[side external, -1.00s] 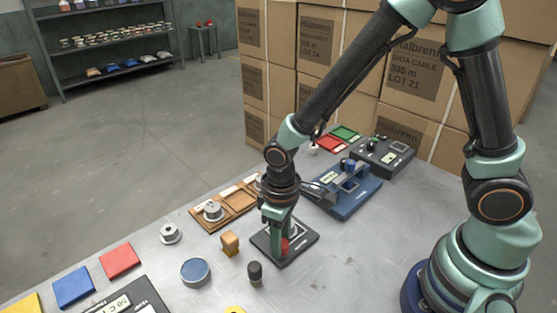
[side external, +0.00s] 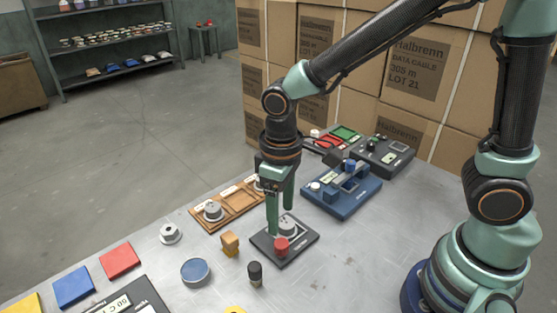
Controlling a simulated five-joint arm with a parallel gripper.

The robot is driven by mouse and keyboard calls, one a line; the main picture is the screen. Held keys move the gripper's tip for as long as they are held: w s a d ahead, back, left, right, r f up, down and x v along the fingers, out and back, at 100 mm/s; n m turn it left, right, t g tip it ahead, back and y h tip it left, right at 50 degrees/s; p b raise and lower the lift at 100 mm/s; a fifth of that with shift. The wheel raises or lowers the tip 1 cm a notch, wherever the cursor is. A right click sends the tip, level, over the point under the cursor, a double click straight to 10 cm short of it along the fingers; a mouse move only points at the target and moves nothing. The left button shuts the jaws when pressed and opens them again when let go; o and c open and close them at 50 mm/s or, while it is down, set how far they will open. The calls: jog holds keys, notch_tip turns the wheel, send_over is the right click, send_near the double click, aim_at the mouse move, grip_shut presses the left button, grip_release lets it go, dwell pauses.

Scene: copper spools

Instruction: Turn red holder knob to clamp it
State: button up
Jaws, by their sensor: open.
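The red knob (side external: 281,245) stands on the front part of a dark holder plate (side external: 267,251) on the grey table. A silver spool (side external: 289,228) sits on the same holder, just behind the knob. My gripper (side external: 279,220) is open and points down above the holder, its fingers higher than the knob. The left finger passes in front of part of the holder, and the right finger hangs over the spool. I cannot tell which way the knob is turned.
A wooden tray (side external: 236,218) with a spool (side external: 213,211) lies to the left. A blue fixture (side external: 345,201) stands behind right. Stacked cartons (side external: 350,60) rise behind. The table's front right is clear.

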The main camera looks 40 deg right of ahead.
notch_tip(320, 180, up, 3)
jog(key=shift+r, duration=0.2)
jog(key=s+d+r+m+t, duration=0.1)
jog(key=d+r+m+t, duration=0.1)
jog(key=d+r, duration=0.2)
jog(key=s+d+r+m+t, duration=0.1)
jog(key=d+r, duration=0.4)
jog(key=d, duration=0.5)
jog(key=m+t, duration=0.1)
jog(key=t, duration=0.1)
jog(key=shift+r+t, duration=0.2)
jog(key=shift+t, duration=0.1)
